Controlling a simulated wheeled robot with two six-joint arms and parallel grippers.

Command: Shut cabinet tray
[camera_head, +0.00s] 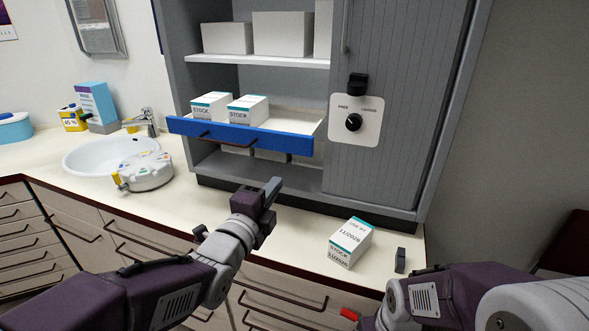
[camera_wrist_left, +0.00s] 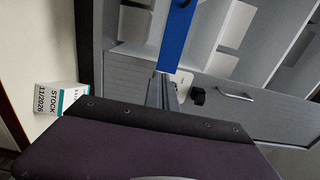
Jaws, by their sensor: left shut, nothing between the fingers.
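The cabinet tray (camera_head: 285,138) is pulled out of the grey cabinet, with its blue front standing forward of the shelf opening. It carries two white-and-teal STOCK boxes, (camera_head: 211,106) and (camera_head: 247,110). A dark handle runs along the front. My left gripper (camera_head: 273,188) is shut and empty, below and in front of the tray, apart from it in the head view. In the left wrist view the blue front (camera_wrist_left: 177,38) shows just beyond the shut fingers (camera_wrist_left: 161,90). My right arm is at the lower right; its gripper cannot be made out.
A STOCK box (camera_head: 348,243) and a small dark block (camera_head: 400,260) are on the counter at right. A round white pill organizer (camera_head: 146,172) sits by the sink (camera_head: 85,153). The cabinet door (camera_head: 400,100) with its knob is right of the tray. Counter below the tray is mostly clear.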

